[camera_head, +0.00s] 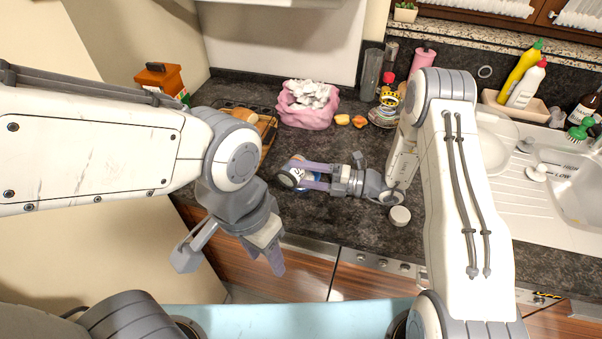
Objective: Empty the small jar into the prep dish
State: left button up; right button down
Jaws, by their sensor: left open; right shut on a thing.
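My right gripper (318,177) reaches left over the dark counter. It is shut on a small jar (288,179) with a dark round end and a pale label, and the jar looks tipped over. A bluish rim, possibly the prep dish (312,191), shows under the jar and fingers; most of it is hidden. I cannot tell whether the jar touches it or what is inside either one. My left gripper (230,262) is open and empty, lower left, in front of the counter edge.
A white round lid or cap (400,215) lies right of my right gripper. A pink bag (305,105), a dark rack with bread (252,122) and small orange items (351,120) stand behind. The sink (568,182) is at right.

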jog(key=n, duration=0.3)
jog(key=shift+s+a+r+h+p, duration=0.1)
jog(key=shift+s+r+h+p, duration=0.05)
jog(key=shift+r+h+p, duration=0.2)
jog(key=shift+f+n+h, duration=0.1)
jog(key=shift+n+h, duration=0.15)
jog(key=shift+n, duration=0.05)
jog(key=shift+n, duration=0.6)
jog(key=shift+r+n+t+h, duration=0.25)
jog(key=shift+n+h, duration=0.35)
jog(key=shift+n, duration=0.5)
